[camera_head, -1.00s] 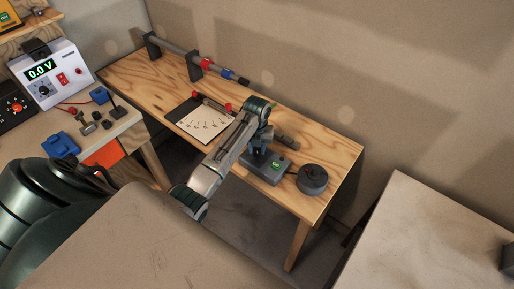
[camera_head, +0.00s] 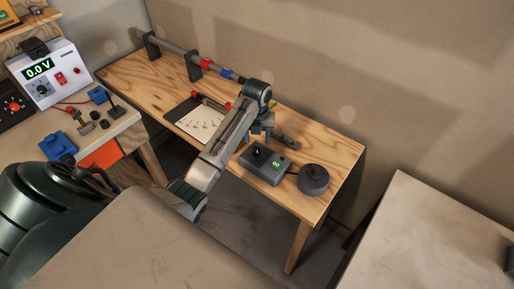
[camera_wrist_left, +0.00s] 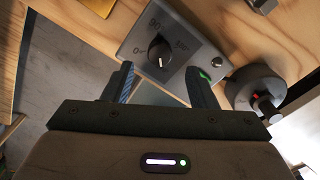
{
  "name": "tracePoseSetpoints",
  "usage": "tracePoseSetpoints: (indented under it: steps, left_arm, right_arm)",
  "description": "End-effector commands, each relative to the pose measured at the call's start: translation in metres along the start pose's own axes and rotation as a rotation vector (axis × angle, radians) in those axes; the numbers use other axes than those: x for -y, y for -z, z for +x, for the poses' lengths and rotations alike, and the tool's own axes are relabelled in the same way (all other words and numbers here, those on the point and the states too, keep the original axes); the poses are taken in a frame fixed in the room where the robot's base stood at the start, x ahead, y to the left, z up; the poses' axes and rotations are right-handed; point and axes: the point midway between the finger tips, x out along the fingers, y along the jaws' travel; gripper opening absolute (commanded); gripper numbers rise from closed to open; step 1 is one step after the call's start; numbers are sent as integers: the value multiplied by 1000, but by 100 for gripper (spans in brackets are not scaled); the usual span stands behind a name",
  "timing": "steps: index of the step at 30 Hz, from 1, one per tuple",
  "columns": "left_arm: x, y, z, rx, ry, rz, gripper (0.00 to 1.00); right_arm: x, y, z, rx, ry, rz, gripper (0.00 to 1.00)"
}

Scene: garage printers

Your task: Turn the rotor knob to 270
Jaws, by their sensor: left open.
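My left gripper (camera_head: 262,133) is open and empty, just behind and above the box in the head view. In the left wrist view its fingers (camera_wrist_left: 160,72) stand apart on either side below the knob. My right gripper is not in view.
A dark round rotor unit (camera_head: 313,180) sits right of the box, cabled to it. A power supply (camera_head: 47,75) stands on the left table.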

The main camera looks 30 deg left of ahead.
Motion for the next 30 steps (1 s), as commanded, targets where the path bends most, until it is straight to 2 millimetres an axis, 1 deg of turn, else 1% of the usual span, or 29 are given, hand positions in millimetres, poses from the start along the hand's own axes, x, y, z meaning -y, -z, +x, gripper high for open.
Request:
tracePoseSetpoints:
  steps: [1,3,4,5,9,14,30]
  left_arm:
    - [0,-1,-8,5,2,0,52]
    - [0,-1,-23,5,2,0,52]
    - [0,-1,-32,3,0,0,52]
    - [0,0,-39,0,-1,0,52]
    - [0,0,-50,-1,0,0,52]
    - [0,0,-54,-1,0,0,52]
    - [0,0,-52,-1,0,-3,52]
  right_arm:
    - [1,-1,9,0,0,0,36]
    - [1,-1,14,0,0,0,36]
    - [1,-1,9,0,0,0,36]
    - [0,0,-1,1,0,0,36]
    - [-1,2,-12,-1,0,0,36]
    - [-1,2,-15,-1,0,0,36]
    - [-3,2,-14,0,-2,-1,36]
